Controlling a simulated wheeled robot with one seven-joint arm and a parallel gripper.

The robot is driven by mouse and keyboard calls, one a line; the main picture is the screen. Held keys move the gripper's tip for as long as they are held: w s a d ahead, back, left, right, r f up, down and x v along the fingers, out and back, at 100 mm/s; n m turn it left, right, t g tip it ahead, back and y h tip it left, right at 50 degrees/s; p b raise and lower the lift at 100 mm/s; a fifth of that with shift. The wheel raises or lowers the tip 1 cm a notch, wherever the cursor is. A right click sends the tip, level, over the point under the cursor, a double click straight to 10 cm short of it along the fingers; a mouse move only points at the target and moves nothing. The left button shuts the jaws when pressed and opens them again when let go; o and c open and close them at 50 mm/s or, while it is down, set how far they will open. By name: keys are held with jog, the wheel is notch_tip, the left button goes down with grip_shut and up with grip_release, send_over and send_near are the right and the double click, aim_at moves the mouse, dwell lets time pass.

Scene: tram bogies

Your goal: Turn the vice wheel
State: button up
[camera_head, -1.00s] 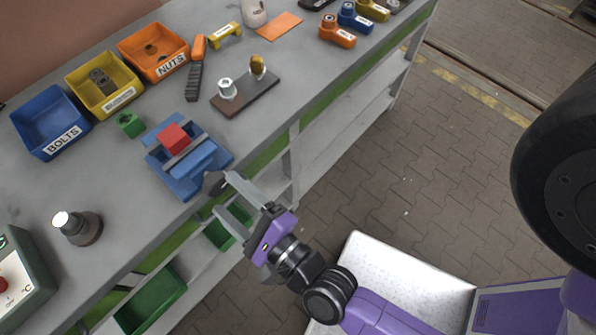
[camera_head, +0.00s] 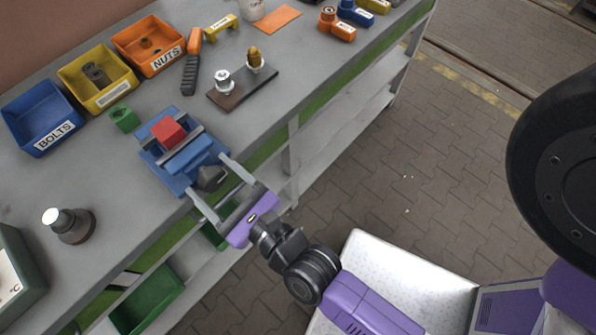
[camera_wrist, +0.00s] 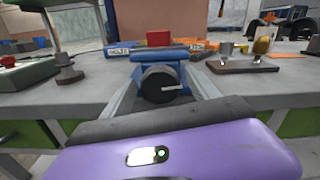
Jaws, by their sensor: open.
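The blue vice (camera_head: 188,158) stands at the bench's front edge with a red block (camera_head: 168,131) at its jaws. Its dark wheel (camera_head: 212,178) faces my gripper. In the wrist view the vice wheel (camera_wrist: 160,84) is round and black, with a light handle sticking out to the right. My gripper (camera_head: 210,189) is open, with its two fingers spread on either side of the wheel. In the wrist view my gripper (camera_wrist: 160,90) also shows a finger to each side of the wheel. I cannot tell whether either finger touches it.
Blue, yellow and orange bins (camera_head: 98,82) stand behind the vice. A small green block (camera_head: 123,118) lies close by. A dark plate with two fittings (camera_head: 242,88) is to the right. A dark cylinder (camera_head: 69,225) stands at left.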

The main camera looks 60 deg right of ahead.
jog(key=shift+f+m, duration=0.1)
jog(key=shift+m, duration=0.4)
jog(key=shift+s+m+b, duration=0.25)
jog(key=shift+m+b, duration=0.05)
jog(key=s+d+r+n+y+p, duration=0.1)
jog(key=s+r+n, duration=0.1)
jog(key=s+n, duration=0.6)
jog(key=s+d+r+n+g+p, duration=0.1)
jog(key=s+n, duration=0.7)
jog(key=n, duration=1.5)
jog(key=shift+r+y+p, duration=0.3)
jog(key=shift+r+y, duration=0.1)
jog(key=shift+r, duration=0.25)
